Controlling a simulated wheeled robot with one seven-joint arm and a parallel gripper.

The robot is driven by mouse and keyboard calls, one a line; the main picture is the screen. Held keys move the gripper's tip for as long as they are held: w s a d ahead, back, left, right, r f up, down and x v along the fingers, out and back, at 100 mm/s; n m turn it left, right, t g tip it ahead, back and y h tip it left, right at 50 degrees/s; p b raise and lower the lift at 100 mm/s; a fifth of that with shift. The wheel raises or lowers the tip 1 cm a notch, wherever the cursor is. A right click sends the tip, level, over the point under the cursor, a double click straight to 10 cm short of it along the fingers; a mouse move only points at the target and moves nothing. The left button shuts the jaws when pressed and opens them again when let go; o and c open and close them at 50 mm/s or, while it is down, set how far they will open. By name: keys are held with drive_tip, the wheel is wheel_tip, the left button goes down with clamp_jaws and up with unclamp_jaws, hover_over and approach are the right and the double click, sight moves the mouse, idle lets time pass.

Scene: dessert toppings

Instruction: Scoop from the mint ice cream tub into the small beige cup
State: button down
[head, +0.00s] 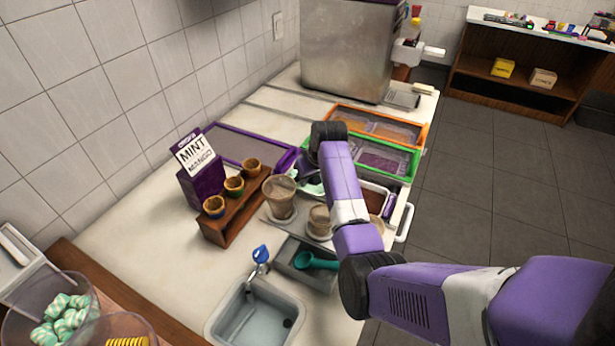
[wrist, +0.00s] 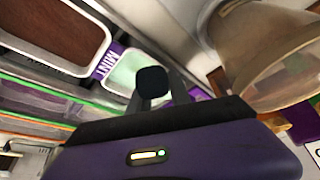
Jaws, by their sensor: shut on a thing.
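The mint ice cream tub (wrist: 119,82) shows pale green in the wrist view, with a MINT label beside it. In the head view, only a pale green sliver (head: 311,188) shows beside my arm. My gripper (wrist: 160,92) is over the mint tub area, shut on a dark round-ended tool (wrist: 152,82), which looks like a scoop handle. The tool's far end is hidden. The small beige cup (head: 319,222) stands on the counter, nearer the camera than my gripper. A larger beige cup (head: 281,198) stands left of it.
A teal scoop (head: 316,261) lies in a grey basin near the sink (head: 255,318). A wooden rack (head: 234,215) of small cups and a purple sign box (head: 202,183) stand left. Orange (head: 380,119) and green (head: 387,150) framed trays lie behind. A brown-filled tub (wrist: 55,28) neighbours the mint.

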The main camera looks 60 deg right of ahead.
drive_tip(key=shift+w+d+p+v, duration=0.2)
drive_tip(key=shift+p+v, duration=0.2)
drive_tip(key=shift+v, duration=0.7)
drive_tip(key=shift+w+d+p+v, duration=0.15)
drive_tip(key=shift+p+v, duration=0.25)
drive_tip(key=shift+v, duration=0.65)
drive_tip(key=shift+d+v, duration=0.2)
drive_tip(key=shift+v, duration=0.6)
drive_tip(key=shift+d+v, duration=0.2)
drive_tip(key=shift+v, duration=0.6)
drive_tip(key=shift+d+v, duration=0.15)
drive_tip(key=shift+v, duration=0.65)
drive_tip(key=shift+r, duration=0.1)
